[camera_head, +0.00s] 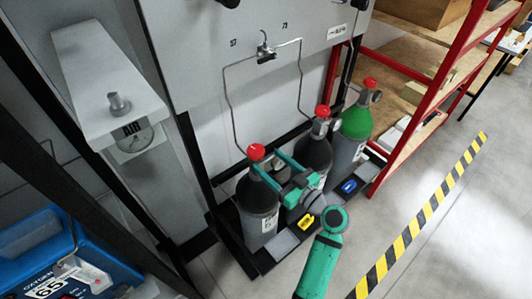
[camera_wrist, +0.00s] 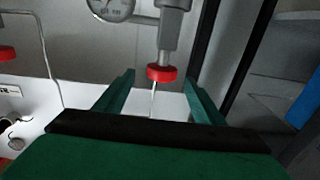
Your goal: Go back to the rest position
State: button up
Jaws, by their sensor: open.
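My gripper (camera_head: 272,166) is open, its green fingers at the height of the left gas cylinder's (camera_head: 258,208) top in the head view. In the wrist view, the two fingers (camera_wrist: 159,80) stand apart, with a red valve knob (camera_wrist: 161,73) in the gap near their tips. There is visible space on both sides of the knob, and nothing is gripped. The left cylinder's red knob (camera_head: 256,152) also shows in the head view.
A dark cylinder (camera_head: 316,153) and a green-topped cylinder (camera_head: 356,122) stand to the right in the same rack. A red-framed shelf (camera_head: 400,150) is beyond them. A blue oxygen case (camera_head: 52,255) is at lower left. The floor at right, with striped tape (camera_head: 425,214), is clear.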

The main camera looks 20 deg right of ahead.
jog(key=shift+a, duration=0.1)
jog(key=s+a+f+m+g+h, duration=0.1)
jog(key=s+a+f+m+h, duration=0.15)
jog(key=f, duration=0.35)
jog(key=s+a+f+m+h, duration=0.1)
jog(key=s+a+f+m, duration=0.15)
jog(key=f, duration=0.45)
jog(key=s+a+f+m+g+h, duration=0.2)
jog(key=s+a+f+h, duration=0.35)
jog(key=s, duration=0.65)
jog(key=s+a+r, duration=0.3)
jog(key=s, duration=0.4)
jog(key=s+a+r+n+t+y, duration=0.1)
jog(key=s+a+r, duration=0.2)
jog(key=s, duration=0.4)
jog(key=s+a+r+n+y, duration=0.1)
jog(key=s+a+r, duration=0.1)
jog(key=s+r, duration=0.2)
jog(key=s, duration=0.3)
jog(key=shift+a+r+t, duration=0.25)
jog(key=shift+a+t, duration=0.15)
jog(key=shift+w, duration=0.1)
